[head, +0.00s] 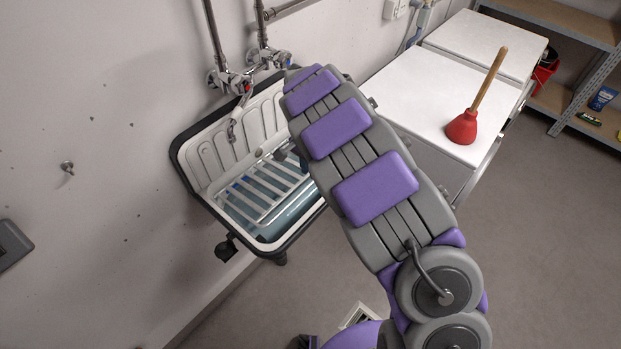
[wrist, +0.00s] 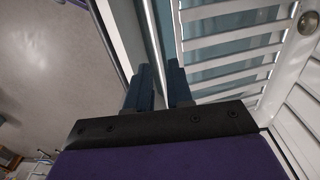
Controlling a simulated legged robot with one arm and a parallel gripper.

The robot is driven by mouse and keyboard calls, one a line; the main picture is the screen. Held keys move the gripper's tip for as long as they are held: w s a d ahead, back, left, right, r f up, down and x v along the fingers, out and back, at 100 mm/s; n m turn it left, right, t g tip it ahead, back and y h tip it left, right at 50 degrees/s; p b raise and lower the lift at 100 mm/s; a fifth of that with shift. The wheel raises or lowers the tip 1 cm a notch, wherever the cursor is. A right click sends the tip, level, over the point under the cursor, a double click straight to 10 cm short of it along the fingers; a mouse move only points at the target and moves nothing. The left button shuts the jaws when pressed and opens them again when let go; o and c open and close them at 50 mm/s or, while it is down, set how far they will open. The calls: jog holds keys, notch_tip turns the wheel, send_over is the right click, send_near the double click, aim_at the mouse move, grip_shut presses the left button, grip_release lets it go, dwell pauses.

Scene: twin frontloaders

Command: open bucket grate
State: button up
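The bucket grate (head: 262,192) is a white slatted frame lying over the basin of the wall sink (head: 213,139), with blue-green water or basin under its slats. The grate (wrist: 228,45) fills the upper right of the wrist view. My gripper (wrist: 160,88) has two dark blue fingers standing apart at the grate's edge, near the white sink rim (wrist: 128,32). A pale edge strip runs between the fingers, but I cannot tell whether they touch it. In the head view my purple and grey arm hides the right part of the sink and most of the gripper.
Taps and pipes (head: 240,75) rise on the wall above the sink. White frontloaders (head: 425,95) stand to the right, with a red plunger (head: 463,127) on top. A metal shelf (head: 570,95) is at the far right. The grey floor (head: 540,250) at right is clear.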

jog(key=shift+d+f, duration=0.1)
jog(key=shift+f, duration=1.95)
grip_shut()
jog(key=shift+r, duration=0.15)
